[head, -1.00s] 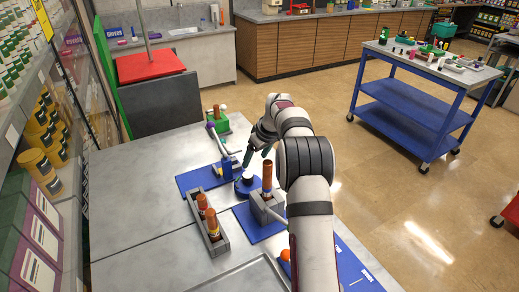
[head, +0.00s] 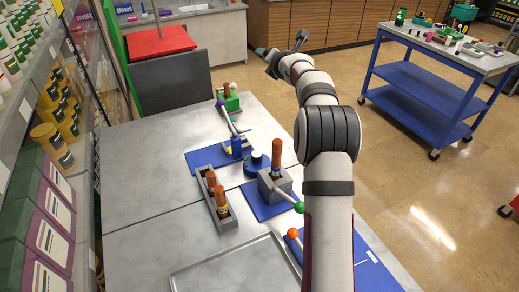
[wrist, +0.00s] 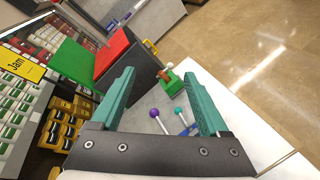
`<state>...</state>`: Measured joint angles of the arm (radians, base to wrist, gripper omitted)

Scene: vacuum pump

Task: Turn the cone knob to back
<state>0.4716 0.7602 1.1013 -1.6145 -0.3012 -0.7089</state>
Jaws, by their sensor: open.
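A round blue base with a short black knob (head: 256,158) stands on the metal table; it looks like the cone knob, but at this size I cannot tell its shape or which way it points. I do not make it out in the wrist view. My gripper (head: 281,46) is raised well above and beyond the table's far right, away from the knob. In the wrist view its two teal fingers (wrist: 158,82) are wide apart with nothing between them.
Near the knob stand a blue lever block (head: 236,148), a grey block with an orange-brown cylinder (head: 276,158), and a grey tray (head: 222,222) of similar cylinders. A green block (head: 229,103) sits at the back. A shelf (head: 45,110) lines the left.

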